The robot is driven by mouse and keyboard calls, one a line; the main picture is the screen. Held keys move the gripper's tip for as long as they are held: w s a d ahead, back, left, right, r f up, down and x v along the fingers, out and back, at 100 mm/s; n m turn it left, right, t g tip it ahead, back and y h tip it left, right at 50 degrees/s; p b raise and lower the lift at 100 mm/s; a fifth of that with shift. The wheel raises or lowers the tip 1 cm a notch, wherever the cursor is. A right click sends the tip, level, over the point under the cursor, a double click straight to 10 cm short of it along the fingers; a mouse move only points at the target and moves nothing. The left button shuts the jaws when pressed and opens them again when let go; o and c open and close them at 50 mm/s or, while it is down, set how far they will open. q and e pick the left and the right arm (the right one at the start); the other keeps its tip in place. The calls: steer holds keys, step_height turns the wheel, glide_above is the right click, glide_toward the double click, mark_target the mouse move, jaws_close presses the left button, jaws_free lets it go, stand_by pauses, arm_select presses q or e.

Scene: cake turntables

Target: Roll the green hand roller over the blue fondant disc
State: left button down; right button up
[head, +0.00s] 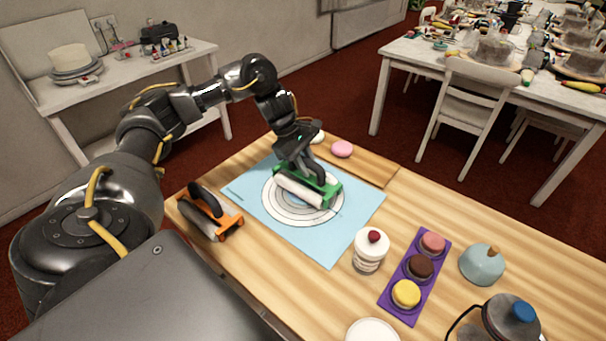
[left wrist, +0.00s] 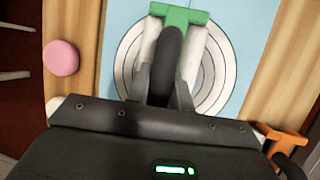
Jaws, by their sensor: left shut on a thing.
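The green hand roller (head: 323,186) has a green frame, a dark handle and a white cylinder. It sits over the white ringed circle (head: 272,206) on the light blue mat (head: 340,235). My left gripper (head: 308,166) is shut on the roller's handle from above. In the left wrist view the green frame (left wrist: 181,14) and dark handle (left wrist: 167,62) extend from between the fingers. My right gripper is not in view.
An orange hand roller (head: 222,222) lies left of the mat. A pink round piece (head: 342,149) is on a wooden board (head: 371,167) behind it.

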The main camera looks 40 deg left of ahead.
arm_select(q)
steer(key=shift+s+f, duration=0.2)
steer(key=shift+f, duration=0.1)
steer(key=shift+s, duration=0.6)
steer(key=shift+s+f, duration=0.15)
steer(key=shift+s, duration=0.45)
